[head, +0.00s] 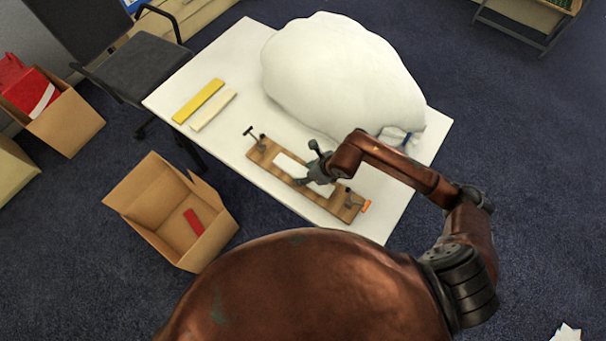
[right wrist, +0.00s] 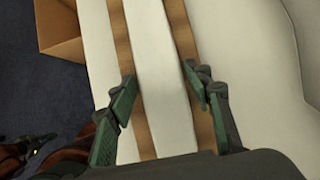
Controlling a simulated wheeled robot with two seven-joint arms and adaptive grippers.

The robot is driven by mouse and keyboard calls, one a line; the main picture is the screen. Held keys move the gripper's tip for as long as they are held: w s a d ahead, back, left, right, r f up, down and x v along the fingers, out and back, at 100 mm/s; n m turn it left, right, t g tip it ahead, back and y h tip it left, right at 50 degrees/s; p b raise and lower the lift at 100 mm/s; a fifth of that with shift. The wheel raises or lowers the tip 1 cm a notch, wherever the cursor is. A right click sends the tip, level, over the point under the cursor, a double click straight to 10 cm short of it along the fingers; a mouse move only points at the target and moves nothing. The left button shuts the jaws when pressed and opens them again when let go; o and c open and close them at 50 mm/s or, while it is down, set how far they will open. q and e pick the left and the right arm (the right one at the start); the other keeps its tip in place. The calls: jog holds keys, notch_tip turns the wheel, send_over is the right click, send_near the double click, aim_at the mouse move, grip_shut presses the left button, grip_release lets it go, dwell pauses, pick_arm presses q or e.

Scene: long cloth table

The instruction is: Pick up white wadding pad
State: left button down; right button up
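The white wadding pad (head: 290,165) is a flat white strip lying lengthwise on a wooden board (head: 262,155) on the white table. It also shows in the right wrist view as a white strip (right wrist: 155,60) with brown wood on both sides. My right gripper (head: 310,182) is over the middle of the pad and hides part of it. In the right wrist view my right gripper (right wrist: 165,95) is open, with one green-padded finger on each side of the pad. Whether the fingers touch the board cannot be told. My left gripper is not in view.
Clamps stand at both board ends, one at the upper left (head: 257,138). A large white sack (head: 340,75) fills the table's back right. Yellow (head: 198,101) and cream (head: 213,111) strips lie at left. An open cardboard box (head: 170,215) with a red piece stands on the floor.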

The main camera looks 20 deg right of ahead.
jog(key=c, duration=0.6)
jog(key=shift+r, duration=0.1)
